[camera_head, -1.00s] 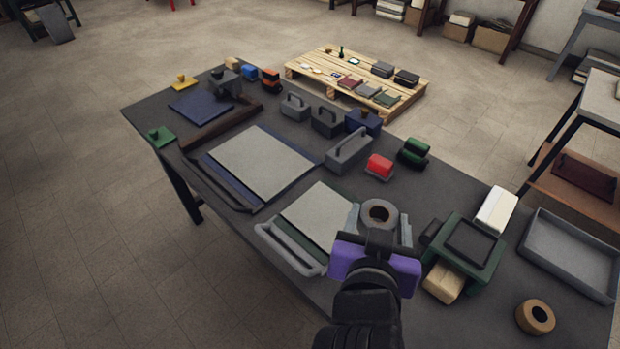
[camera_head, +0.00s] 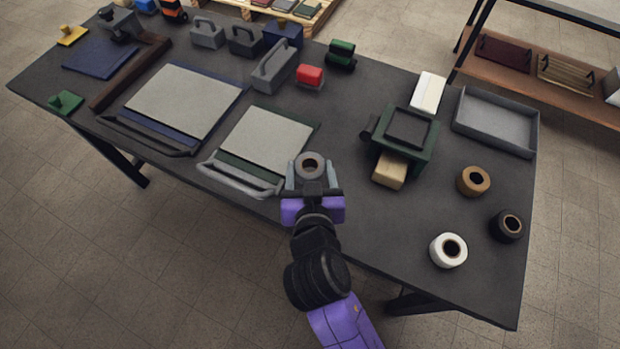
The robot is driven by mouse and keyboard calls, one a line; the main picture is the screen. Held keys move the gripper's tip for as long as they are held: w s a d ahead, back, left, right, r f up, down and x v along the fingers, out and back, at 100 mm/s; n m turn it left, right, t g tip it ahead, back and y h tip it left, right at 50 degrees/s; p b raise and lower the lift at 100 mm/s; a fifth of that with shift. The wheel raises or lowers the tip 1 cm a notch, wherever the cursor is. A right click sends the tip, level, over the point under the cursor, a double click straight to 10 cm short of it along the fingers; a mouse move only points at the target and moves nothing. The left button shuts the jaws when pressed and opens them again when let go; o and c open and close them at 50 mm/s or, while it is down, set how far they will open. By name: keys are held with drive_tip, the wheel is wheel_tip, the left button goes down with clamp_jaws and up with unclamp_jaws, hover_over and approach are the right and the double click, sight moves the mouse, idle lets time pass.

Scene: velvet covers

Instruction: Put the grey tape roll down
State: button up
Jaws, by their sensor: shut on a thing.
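The grey tape roll (camera_head: 310,161) is between the fingers of my gripper (camera_head: 311,172). My gripper is shut on it, near the front edge of the dark table (camera_head: 350,215). The roll's hole faces up towards the camera. I cannot tell whether the roll touches the table or is held above it. A tan tape roll (camera_head: 473,181), a black tape roll (camera_head: 507,226) and a white tape roll (camera_head: 448,251) stand apart on the right end of the table.
A grey board in a green frame (camera_head: 265,140) lies just left of my gripper. A green stand (camera_head: 408,135) with a beige block (camera_head: 389,171) is to the right. A grey tray (camera_head: 496,122) sits at the right back. Bare table lies between my gripper and the white roll.

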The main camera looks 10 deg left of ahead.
drive_tip(key=shift+f, duration=2.1)
drive_tip(key=shift+f, duration=0.1)
drive_tip(key=o, duration=1.4)
drive_tip(key=shift+b, duration=0.3)
drive_tip(key=shift+r, duration=0.2)
drive_tip(key=v, duration=1.2)
drive_tip(key=shift+f+b, duration=0.1)
drive_tip(key=shift+b, duration=0.25)
drive_tip(key=shift+d, duration=0.1)
